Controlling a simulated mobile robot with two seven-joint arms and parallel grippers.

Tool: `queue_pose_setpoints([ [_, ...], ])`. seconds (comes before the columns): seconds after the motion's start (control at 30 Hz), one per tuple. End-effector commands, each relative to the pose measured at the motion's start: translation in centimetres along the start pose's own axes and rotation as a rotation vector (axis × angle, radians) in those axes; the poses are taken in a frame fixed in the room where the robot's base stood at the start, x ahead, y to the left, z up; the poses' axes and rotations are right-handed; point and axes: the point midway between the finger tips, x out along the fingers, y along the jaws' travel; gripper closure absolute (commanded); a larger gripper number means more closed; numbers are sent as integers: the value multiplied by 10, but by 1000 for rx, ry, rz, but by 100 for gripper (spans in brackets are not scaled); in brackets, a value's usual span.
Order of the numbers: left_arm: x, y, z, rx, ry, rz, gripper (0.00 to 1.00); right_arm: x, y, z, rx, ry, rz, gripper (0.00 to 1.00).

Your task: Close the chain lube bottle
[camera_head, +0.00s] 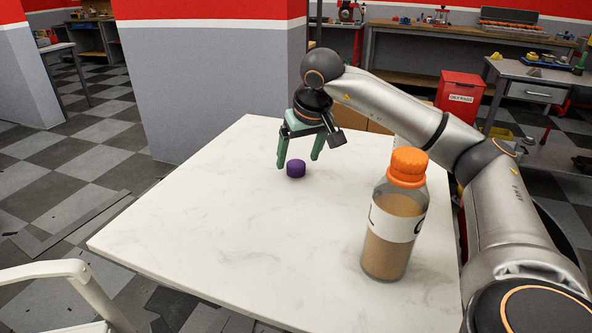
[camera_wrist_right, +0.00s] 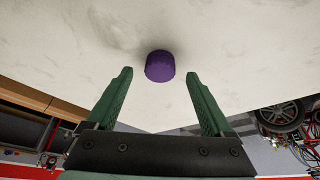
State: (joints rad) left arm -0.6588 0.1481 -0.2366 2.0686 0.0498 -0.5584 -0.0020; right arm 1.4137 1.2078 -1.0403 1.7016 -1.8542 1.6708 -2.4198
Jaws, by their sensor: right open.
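A clear bottle (camera_head: 384,255) of brown liquid with a white, partly readable label stands upright at the right of the white table. An orange cap (camera_head: 408,166) sits on its top; I cannot tell how tightly. A small purple cap (camera_head: 296,169) rests on the table, left of and beyond the bottle. My right gripper (camera_head: 298,161) is open and empty, pointing down with its green fingers either side of the purple cap in the head view. In the right wrist view the purple cap (camera_wrist_right: 160,66) lies just past the fingertips, between their lines, apparently untouched. My left gripper is not in view.
The white table (camera_head: 210,230) is clear at its left and middle. My right arm reaches over its right side, close behind the bottle. A white chair (camera_head: 60,275) stands at the front left. A red bin (camera_head: 459,93) and workbenches stand beyond.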

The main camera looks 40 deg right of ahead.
Motion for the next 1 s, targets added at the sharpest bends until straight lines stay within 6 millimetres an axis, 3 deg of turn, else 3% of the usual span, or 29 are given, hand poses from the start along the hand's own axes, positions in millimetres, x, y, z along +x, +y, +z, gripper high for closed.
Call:
queue_pose_setpoints([
  [0.1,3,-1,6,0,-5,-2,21,18,0,1,-1,-2,1,14],
  [0.2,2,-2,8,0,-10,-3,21,23,0,0,0,0,0,14],
  [0.57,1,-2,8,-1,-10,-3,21,23,0,0,0,1,0,15],
  [1.0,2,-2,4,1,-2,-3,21,23,0,0,0,1,0,65],
])
